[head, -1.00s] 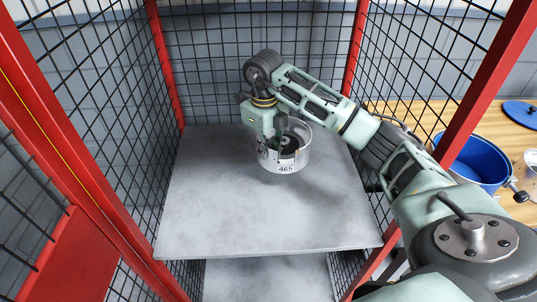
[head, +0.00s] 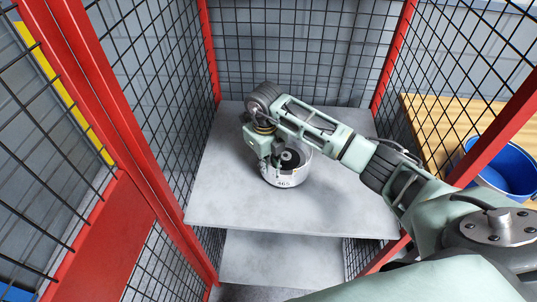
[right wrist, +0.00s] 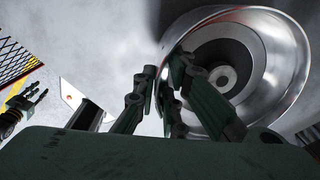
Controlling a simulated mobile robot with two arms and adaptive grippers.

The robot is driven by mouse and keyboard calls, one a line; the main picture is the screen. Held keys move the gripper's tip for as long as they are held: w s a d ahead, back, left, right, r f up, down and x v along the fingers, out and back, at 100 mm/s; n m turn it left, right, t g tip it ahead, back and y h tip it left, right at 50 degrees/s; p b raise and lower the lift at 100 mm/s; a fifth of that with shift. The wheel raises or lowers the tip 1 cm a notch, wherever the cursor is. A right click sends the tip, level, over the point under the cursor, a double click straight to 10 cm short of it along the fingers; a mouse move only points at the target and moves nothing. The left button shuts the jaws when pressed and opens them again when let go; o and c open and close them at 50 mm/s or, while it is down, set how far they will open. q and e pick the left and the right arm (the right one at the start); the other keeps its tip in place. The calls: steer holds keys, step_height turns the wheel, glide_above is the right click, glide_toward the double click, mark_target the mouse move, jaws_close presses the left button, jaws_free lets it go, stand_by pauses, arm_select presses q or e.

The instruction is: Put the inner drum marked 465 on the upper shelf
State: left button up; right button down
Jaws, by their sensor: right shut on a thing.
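The inner drum (head: 284,181), a short silvery cylinder with a dark hub and the mark 465 on its front, is upright over the middle of the upper shelf (head: 335,208), a grey slab. My right gripper (head: 276,161) is shut on the drum's left wall. In the right wrist view, its fingers (right wrist: 165,80) straddle the rim of the drum (right wrist: 288,62). The drum's underside is hidden, so I cannot tell whether it touches the shelf. A small dark gripper (right wrist: 28,104), seemingly my left one, shows at the left of that view; its jaws are unclear.
Red posts (head: 130,135) and black mesh walls enclose the shelf at left, back and right. A lower shelf (head: 280,258) lies beneath. A blue container (head: 505,172) stands on a wooden table (head: 438,120) at the right. The upper shelf is clear around the drum.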

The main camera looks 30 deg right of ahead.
steer(key=shift+w+f, duration=0.2)
steer(key=shift+f, duration=0.4)
steer(key=c, duration=2.1)
jaws_free()
steer(key=shift+s+f, duration=0.2)
steer(key=shift+o, duration=1.4)
steer(key=shift+r, duration=0.1)
step_height(320, 180, up, 11)
steer(key=b, duration=0.3)
steer(key=shift+a+r, duration=0.15)
steer(key=shift+r, duration=0.35)
